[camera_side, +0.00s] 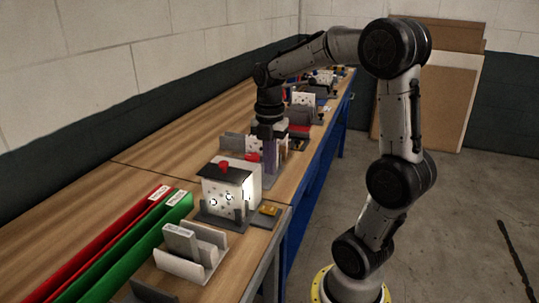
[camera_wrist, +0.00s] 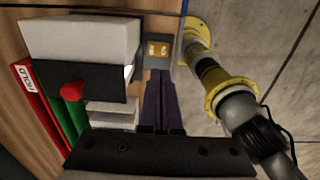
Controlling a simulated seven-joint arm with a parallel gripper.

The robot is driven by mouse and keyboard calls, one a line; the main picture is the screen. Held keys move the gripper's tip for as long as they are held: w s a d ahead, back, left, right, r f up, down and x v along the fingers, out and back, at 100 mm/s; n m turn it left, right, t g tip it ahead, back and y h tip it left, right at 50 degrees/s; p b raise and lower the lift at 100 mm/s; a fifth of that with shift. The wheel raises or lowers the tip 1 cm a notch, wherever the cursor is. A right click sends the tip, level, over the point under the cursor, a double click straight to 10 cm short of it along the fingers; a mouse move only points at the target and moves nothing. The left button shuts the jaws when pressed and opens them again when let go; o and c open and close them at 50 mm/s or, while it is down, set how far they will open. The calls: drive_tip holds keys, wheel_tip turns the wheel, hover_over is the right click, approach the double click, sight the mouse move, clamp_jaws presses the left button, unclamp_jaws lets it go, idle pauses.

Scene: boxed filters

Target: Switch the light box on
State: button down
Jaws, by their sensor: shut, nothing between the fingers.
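The light box (camera_side: 222,195) is white with dark marks on its front, a black top and a red knob (camera_side: 224,167). Its right side looks bright in the side view. In the wrist view the light box (camera_wrist: 80,40) is at the upper left. A small yellow switch (camera_side: 269,211) on a dark plate sits at its right; in the wrist view the switch (camera_wrist: 157,48) is just beyond my fingertips. My gripper (camera_side: 270,168) points down with its purple fingers shut and empty. In the wrist view the fingers (camera_wrist: 160,78) are beside the box, apparently above the table.
A red file (camera_side: 115,240) and a green file (camera_side: 130,250) lie at the left. A grey holder (camera_side: 190,262) stands in front of the box. Several other stations line the bench behind. The bench's right edge is close to the switch.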

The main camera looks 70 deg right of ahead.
sight(264, 207)
drive_tip(key=shift+r, duration=1.4)
drive_tip(key=shift+w, duration=0.8)
wheel_tip(264, 207, down, 14)
